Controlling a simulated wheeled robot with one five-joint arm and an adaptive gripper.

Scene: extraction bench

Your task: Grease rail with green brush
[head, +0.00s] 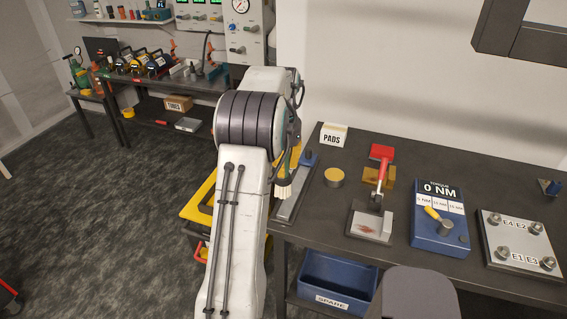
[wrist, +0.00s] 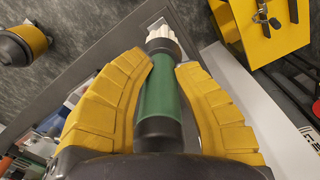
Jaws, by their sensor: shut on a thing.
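The green brush (wrist: 160,105) is in my gripper (wrist: 160,75), its green handle between the two yellow fingers in the wrist view. Its pale bristles (wrist: 162,38) point away from my gripper. In the head view the bristles (head: 284,187) hang downward at the bench's left end, beside or over the rail. The rail (head: 291,207) is a long grey metal strip with a blue block (head: 308,158) at its far end. My arm hides part of the rail, and I cannot tell whether the bristles touch it.
On the bench (head: 335,218) stand a PADS box (head: 333,135), a yellow-topped round tin (head: 334,176), a red-handled clamp device (head: 375,200), a blue torque unit (head: 440,230) and a plate with knobs (head: 520,242). A blue SPARE bin (head: 336,280) sits below.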

